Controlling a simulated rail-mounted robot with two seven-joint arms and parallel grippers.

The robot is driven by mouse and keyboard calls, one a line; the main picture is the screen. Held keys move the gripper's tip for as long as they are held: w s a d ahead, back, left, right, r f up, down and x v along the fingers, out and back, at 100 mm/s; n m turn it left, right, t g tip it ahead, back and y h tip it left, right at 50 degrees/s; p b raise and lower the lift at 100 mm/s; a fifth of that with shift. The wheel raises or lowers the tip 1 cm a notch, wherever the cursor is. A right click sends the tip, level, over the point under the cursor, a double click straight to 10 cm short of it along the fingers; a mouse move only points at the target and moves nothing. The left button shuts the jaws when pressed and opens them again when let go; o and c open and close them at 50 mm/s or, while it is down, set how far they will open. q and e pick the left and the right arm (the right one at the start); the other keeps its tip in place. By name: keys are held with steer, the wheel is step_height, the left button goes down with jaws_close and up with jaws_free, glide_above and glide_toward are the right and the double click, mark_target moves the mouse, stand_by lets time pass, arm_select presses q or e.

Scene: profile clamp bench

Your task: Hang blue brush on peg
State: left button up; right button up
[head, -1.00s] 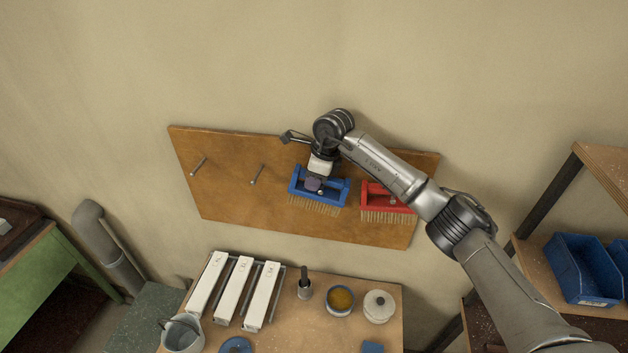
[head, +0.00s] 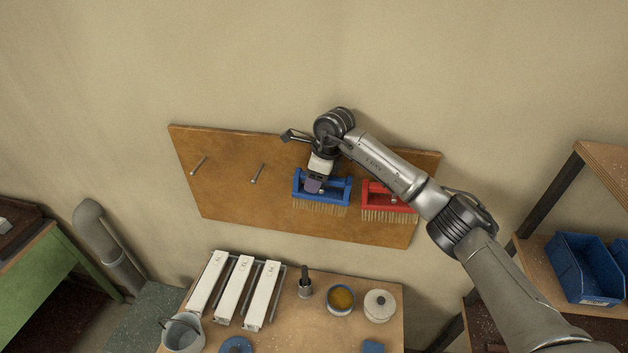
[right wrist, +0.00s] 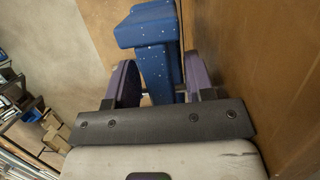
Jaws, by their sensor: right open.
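The blue brush (head: 338,200), with pale bristles pointing down, is at the brown board on the wall, left of the red brush (head: 372,200). A small light peg tip seems to show inside its frame beside my fingers; the contact is hidden. My right gripper (head: 313,186) is at the brush's upper bar. In the right wrist view the purple fingers (right wrist: 160,82) stand open on either side of the blue handle (right wrist: 157,70), with a gap visible at the left finger. My left gripper is out of view.
Two bare pegs, a left one (head: 199,166) and a middle one (head: 257,174), stick out of the board (head: 240,205). Below, a bench (head: 290,335) holds white profiles (head: 234,288), a jar (head: 340,300) and a lidded pot (head: 379,306). Blue bins (head: 583,270) stand at the right.

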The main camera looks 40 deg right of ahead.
steer(key=b+v, duration=0.3)
steer(key=v, duration=1)
steer(key=shift+r, duration=0.4)
